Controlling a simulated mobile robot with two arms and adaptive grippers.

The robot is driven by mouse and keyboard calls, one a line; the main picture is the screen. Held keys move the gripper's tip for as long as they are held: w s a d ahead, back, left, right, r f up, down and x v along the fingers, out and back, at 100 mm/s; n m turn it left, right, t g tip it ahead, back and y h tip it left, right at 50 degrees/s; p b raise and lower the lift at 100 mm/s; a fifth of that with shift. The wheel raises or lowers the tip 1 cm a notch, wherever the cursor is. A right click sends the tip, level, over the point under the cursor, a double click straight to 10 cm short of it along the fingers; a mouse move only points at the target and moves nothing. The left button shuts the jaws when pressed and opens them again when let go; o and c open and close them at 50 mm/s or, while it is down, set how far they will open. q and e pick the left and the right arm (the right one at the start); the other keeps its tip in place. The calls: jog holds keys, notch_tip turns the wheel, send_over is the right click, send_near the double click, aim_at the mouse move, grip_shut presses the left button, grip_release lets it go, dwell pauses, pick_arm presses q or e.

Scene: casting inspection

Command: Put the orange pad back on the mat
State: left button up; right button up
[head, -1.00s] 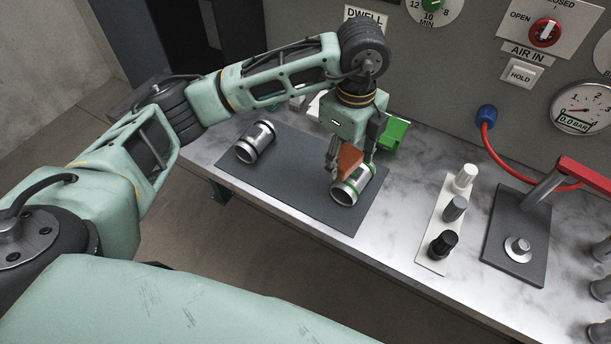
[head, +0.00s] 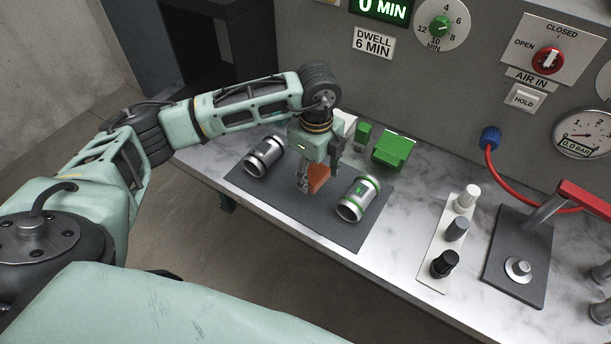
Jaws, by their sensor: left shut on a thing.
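The orange pad (head: 318,178) is between the fingers of my left gripper (head: 317,183), which is shut on it. The dark grey mat (head: 290,207) lies on the marble bench, and the pad is over its middle, between two metal castings. I cannot tell whether the pad touches the mat. One casting with green bands (head: 358,198) lies on the mat just right of the gripper. A plain silver casting (head: 264,157) lies on the mat to the left. My right gripper is not in view.
Green blocks (head: 394,149) stand behind the mat near the panel. A white strip with knobs (head: 433,262) and a dark plate with a red-handled lever (head: 516,259) are to the right. The marble bench (head: 405,230) is clear between mat and strip.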

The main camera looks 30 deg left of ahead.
pick_arm(q)
jog(key=shift+w+a+f+p, duration=0.1)
jog(key=shift+a+f+p, duration=0.05)
jog(key=shift+a+f, duration=0.4)
jog(key=shift+w+a+f+p, duration=0.15)
jog(key=shift+a+f, duration=0.15)
jog(key=shift+a, duration=0.35)
notch_tip(320, 180, down, 3)
jog(key=shift+s+r+p, duration=0.1)
jog(key=shift+s+p, duration=0.05)
jog(key=shift+p, duration=0.65)
jog(key=shift+f, duration=0.3)
jog(key=shift+f, duration=0.1)
jog(key=shift+f, duration=0.15)
jog(key=o, duration=1.2)
